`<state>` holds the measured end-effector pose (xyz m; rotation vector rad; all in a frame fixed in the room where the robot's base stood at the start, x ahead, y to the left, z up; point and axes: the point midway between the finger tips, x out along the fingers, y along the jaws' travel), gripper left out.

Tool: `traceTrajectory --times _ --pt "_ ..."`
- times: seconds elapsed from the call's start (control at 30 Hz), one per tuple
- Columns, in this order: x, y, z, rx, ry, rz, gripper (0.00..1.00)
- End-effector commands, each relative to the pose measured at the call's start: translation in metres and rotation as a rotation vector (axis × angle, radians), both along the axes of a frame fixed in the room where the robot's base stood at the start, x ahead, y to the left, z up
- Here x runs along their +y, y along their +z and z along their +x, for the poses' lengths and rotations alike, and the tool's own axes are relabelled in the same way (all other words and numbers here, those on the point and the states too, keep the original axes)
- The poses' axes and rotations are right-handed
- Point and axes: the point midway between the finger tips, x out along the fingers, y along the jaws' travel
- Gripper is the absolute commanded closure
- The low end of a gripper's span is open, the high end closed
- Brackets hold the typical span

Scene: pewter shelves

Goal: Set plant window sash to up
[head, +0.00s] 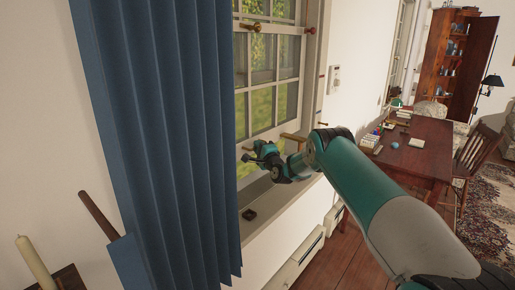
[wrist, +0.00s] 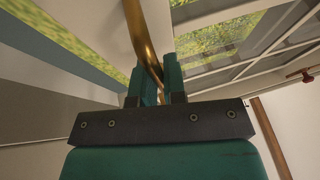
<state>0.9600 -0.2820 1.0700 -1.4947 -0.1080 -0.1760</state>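The window sash (head: 271,84) is a white frame with several panes and greenery behind it, in the middle of the head view. Its panes and bars also show in the wrist view (wrist: 262,50). My gripper (head: 252,153) is at the sash's lower part, above the sill. In the wrist view my gripper's two teal fingers (wrist: 158,88) stand close on either side of a curved brass handle (wrist: 142,38), which fills the narrow gap between them. The curtain hides the window's left part. How high the sash stands is hard to tell.
A blue curtain (head: 165,130) hangs close by on the left. A small dark object (head: 249,214) lies on the sill (head: 275,208). A radiator (head: 297,262) is below. A wooden desk (head: 408,152) and chair (head: 483,160) stand at the right, beside a patterned rug (head: 488,222).

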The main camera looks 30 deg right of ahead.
Motion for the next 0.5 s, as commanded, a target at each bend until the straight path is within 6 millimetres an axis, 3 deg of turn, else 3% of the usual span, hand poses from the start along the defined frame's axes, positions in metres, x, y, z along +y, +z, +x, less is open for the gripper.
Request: traceTrajectory --times 0.17,0.5 --pt "0.000 0.008 0.000 -0.003 0.000 -0.001 1.00" --pt "-0.001 0.097 0.001 -0.013 0.000 -0.003 1.00"
